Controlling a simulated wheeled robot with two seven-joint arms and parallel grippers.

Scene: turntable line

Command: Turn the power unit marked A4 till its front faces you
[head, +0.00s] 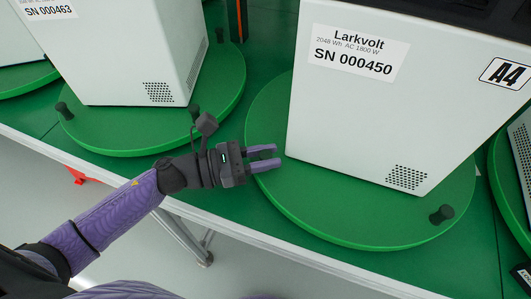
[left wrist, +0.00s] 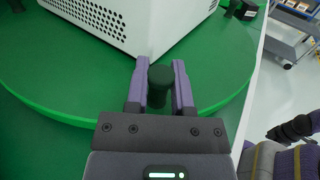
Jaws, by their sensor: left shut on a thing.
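The power unit marked A4 (head: 400,110) is a pale box on a green turntable (head: 330,225). In the head view its visible large face carries a Larkvolt label, SN 000450, the A4 badge and a vent patch; this face is at an angle to me. My left gripper (head: 263,158) is at the turntable's left edge. In the left wrist view my left gripper (left wrist: 160,88) has its fingers on both sides of a dark peg (left wrist: 160,76) that stands on the turntable rim. Another peg (head: 441,214) stands at the near right rim. My right gripper is not in view.
A second turntable (head: 140,140) with a unit, SN 000463 (head: 130,50), stands to the left. Another turntable (head: 505,165) with a unit is at the right edge. The table's white front edge (head: 240,232) runs below. A grey cart (left wrist: 295,30) shows in the left wrist view.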

